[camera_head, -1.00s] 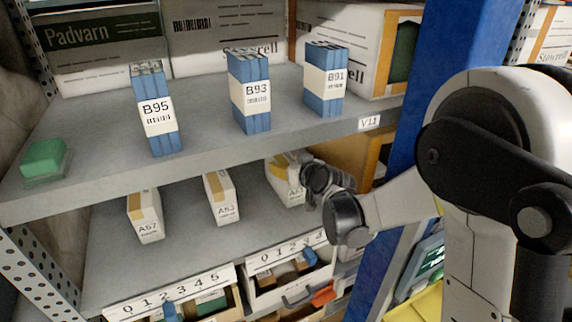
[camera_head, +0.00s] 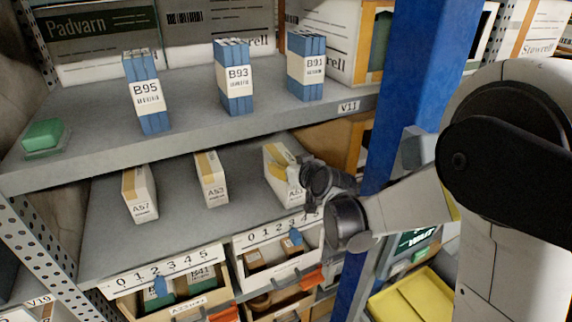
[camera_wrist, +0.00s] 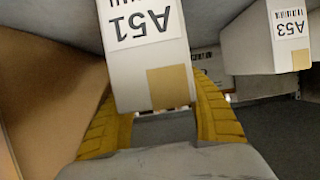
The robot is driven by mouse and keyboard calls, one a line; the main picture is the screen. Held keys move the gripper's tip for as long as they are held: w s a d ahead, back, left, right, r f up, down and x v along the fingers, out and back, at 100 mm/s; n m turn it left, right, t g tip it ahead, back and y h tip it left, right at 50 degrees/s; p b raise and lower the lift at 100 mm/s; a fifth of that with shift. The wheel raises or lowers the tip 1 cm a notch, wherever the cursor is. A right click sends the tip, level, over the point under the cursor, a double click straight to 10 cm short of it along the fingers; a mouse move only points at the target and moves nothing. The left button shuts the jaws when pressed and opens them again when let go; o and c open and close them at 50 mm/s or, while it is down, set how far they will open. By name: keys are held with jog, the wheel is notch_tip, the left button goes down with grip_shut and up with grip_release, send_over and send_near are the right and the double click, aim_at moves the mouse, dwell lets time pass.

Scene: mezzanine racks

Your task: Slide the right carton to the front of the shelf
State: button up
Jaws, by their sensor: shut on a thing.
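The right carton, a white box with a tan strip labelled A51 (camera_head: 274,172), stands on the lower shelf (camera_head: 180,235). My gripper (camera_head: 290,176) reaches in from the right and is shut on it. In the wrist view the carton (camera_wrist: 145,60) sits between the yellow fingers (camera_wrist: 155,105), its A51 label upside down. My gripper's wrist hides part of the carton's front in the head view. Carton A53 (camera_head: 211,180) stands to its left, apart from it, and carton A57 (camera_head: 140,194) stands farther left.
Blue boxes B95 (camera_head: 147,95), B93 (camera_head: 234,78) and B91 (camera_head: 306,67) stand on the upper shelf (camera_head: 190,112) above. A blue upright (camera_head: 405,90) rises right of the shelves. Bins with numbered strips (camera_head: 165,275) sit below. The lower shelf's front strip is bare.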

jog(key=o, duration=1.5)
jog(key=v, duration=1.2)
jog(key=shift+f, duration=0.15)
jog(key=s+d+f+m+g+h+b, duration=0.1)
jog(key=s+d+f+b, duration=0.2)
jog(key=s+f+b, duration=0.2)
jog(key=s+d+f+m+g+h+b, duration=0.2)
jog(key=s+d+f+b, duration=0.2)
jog(key=s+f+b, duration=0.2)
jog(key=s+d+f+m+g+h+b, duration=0.1)
jog(key=s+d+f+b, duration=0.3)
jog(key=s, duration=0.8)
notch_tip(320, 180, down, 5)
jog(key=shift+r+g+h+b, duration=0.2)
jog(key=shift+g+h+b, duration=0.3)
jog(key=shift+g+b, duration=0.35)
